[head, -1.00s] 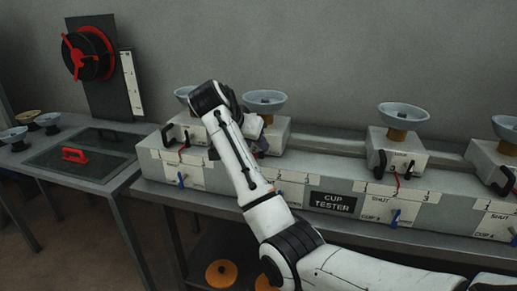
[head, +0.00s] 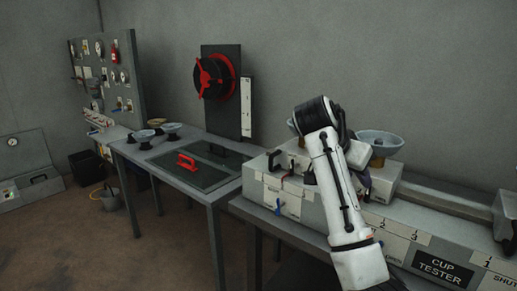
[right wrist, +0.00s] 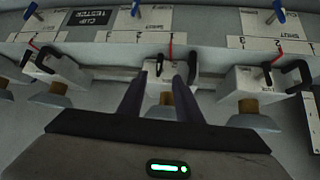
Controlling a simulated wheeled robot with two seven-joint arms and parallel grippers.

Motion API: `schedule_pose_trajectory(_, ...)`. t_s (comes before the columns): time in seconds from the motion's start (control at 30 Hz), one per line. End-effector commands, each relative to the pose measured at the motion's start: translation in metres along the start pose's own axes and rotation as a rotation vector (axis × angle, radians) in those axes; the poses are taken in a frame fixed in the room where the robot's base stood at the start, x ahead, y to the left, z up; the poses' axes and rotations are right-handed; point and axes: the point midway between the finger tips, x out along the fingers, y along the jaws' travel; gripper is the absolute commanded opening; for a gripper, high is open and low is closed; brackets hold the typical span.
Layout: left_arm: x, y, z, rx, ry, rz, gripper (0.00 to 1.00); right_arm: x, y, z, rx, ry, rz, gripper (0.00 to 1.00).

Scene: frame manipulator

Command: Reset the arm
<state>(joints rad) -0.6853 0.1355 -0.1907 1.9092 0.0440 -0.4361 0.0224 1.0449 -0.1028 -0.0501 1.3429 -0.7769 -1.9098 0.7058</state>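My right arm (head: 338,190) comes up from the lower right in the head view and bends over the cup tester bench (head: 310,214). In the head view its gripper (head: 362,178) is mostly hidden by the wrist. In the right wrist view, the two dark fingers of my right gripper (right wrist: 164,75) are spread apart. A black handle (right wrist: 161,63) on a cup unit shows between and beyond them; I cannot tell whether they touch it. My left gripper is not in view.
A cup stand (head: 380,145) is close behind my right gripper. A side table (head: 200,188) with a red handle (head: 186,162) and several bowls stands to the left. A red-spoked wheel (head: 213,76) rises behind it. Floor is open at lower left.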

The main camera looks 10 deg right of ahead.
Motion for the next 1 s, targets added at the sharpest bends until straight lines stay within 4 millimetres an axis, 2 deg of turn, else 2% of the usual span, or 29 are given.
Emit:
schedule_pose_trajectory(0.07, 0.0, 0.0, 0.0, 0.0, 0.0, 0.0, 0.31, 0.012, 0.003, 0.013, -0.028, -0.012, -0.003, 0.32)
schedule_pose_trajectory(0.17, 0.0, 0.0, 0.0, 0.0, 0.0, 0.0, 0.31, 0.038, 0.01, 0.046, -0.101, -0.041, -0.021, 0.32)
schedule_pose_trajectory(0.3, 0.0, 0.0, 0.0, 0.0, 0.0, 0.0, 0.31, 0.081, 0.032, 0.116, -0.259, -0.094, -0.077, 0.32)
schedule_pose_trajectory(0.4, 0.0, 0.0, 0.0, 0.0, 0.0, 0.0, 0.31, 0.102, 0.055, 0.167, -0.378, -0.132, -0.129, 0.32)
schedule_pose_trajectory(0.5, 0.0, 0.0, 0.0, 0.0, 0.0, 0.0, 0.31, 0.115, 0.082, 0.217, -0.496, -0.17, -0.186, 0.32)
schedule_pose_trajectory(0.67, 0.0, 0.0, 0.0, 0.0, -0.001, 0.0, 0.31, 0.117, 0.132, 0.292, -0.68, -0.23, -0.291, 0.32)
schedule_pose_trajectory(0.7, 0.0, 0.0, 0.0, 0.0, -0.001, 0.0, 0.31, 0.114, 0.146, 0.31, -0.724, -0.246, -0.319, 0.32)
schedule_pose_trajectory(0.8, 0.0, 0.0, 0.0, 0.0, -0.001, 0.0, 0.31, 0.102, 0.175, 0.345, -0.818, -0.279, -0.389, 0.32)
schedule_pose_trajectory(1.0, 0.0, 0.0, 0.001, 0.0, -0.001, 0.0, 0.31, 0.074, 0.218, 0.39, -0.945, -0.33, -0.502, 0.32)
